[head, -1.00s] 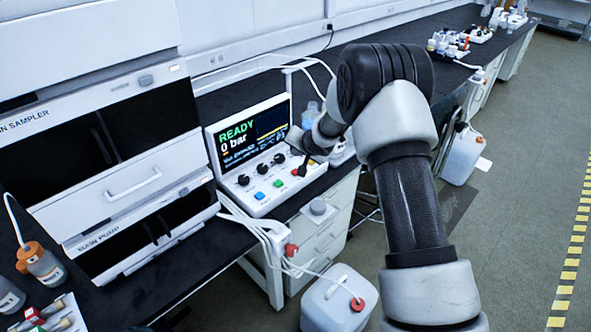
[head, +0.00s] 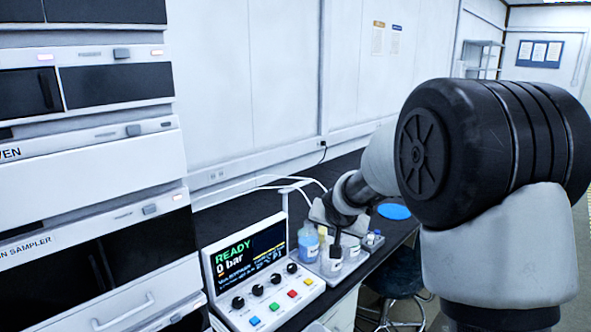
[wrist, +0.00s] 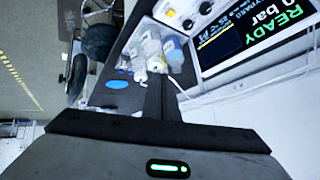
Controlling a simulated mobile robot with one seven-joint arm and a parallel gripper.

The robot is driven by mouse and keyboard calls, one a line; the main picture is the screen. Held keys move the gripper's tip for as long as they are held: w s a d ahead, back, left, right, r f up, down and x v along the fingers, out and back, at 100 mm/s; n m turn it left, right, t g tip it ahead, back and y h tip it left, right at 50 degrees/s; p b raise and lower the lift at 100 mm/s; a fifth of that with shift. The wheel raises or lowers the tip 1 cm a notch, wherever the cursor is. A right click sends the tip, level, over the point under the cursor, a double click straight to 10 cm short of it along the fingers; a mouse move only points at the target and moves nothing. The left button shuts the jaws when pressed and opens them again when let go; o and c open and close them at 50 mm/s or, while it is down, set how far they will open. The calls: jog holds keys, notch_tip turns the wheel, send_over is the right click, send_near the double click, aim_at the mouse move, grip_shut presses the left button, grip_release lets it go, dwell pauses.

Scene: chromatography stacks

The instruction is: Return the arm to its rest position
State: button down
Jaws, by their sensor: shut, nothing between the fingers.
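My arm (head: 495,235) rises large on the right of the head view, bent at its black joint, with the forearm reaching back to the left. My gripper (head: 336,241) hangs just right of the control panel, in front of several small bottles in the picture. In the wrist view my gripper (wrist: 160,100) shows as dark, closed fingers with nothing between them. The control panel (head: 258,270) has a screen reading READY and 0 bar, with black knobs and coloured buttons below. No contact between gripper and panel is visible.
Bottles (head: 308,243) stand in a tray beside the panel. A blue disc (head: 394,211) lies on the dark counter behind. White tubes loop above the panel. Stacked instrument modules (head: 100,185) fill the left. A dark stool (head: 400,272) stands at the counter's front.

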jog(key=s+d+r+n+g+h+p, duration=0.1)
jog(key=s+d+r, duration=0.2)
jog(key=s+r, duration=0.55)
jog(key=s+d+r+g+p, duration=0.1)
jog(key=s+d+r+p, duration=0.3)
jog(key=s, duration=0.8)
jog(key=s+a+r+n+g+y, duration=0.1)
jog(key=s+a+n, duration=0.2)
jog(key=s, duration=1.4)
jog(key=shift+s, duration=0.35)
